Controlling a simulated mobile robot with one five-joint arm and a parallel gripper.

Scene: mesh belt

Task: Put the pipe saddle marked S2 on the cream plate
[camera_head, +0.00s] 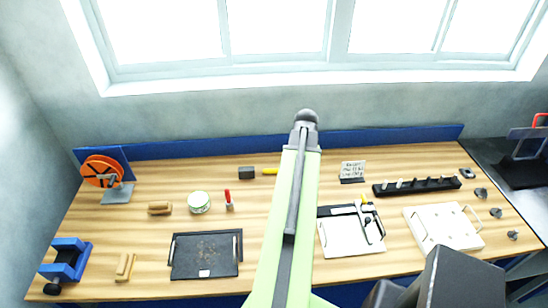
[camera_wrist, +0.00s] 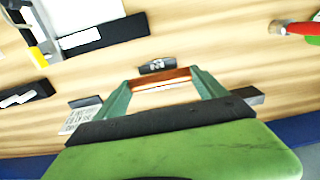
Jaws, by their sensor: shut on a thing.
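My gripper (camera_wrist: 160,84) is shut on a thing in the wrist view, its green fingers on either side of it. An orange-brown strip spans between the fingers. A dark grey piece with a pale mark (camera_wrist: 157,66), apparently part of a pipe saddle, shows just beyond them; I cannot read the mark surely. In the head view my arm hides the gripper and what it holds. The cream plate (camera_head: 418,217) lies at the right of the bench, apart from my gripper. Grey saddle-like pieces (camera_head: 480,193), (camera_head: 495,212), (camera_head: 512,235) lie to its right, their marks unreadable.
A black rack (camera_head: 384,191) stands behind the cream plate. A white board with tools (camera_head: 340,246) lies to its left. A small sign (camera_head: 352,169) stands at the back. A black tray (camera_head: 190,262), a round tin (camera_head: 199,202) and a red marker (camera_head: 229,203) are at left.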

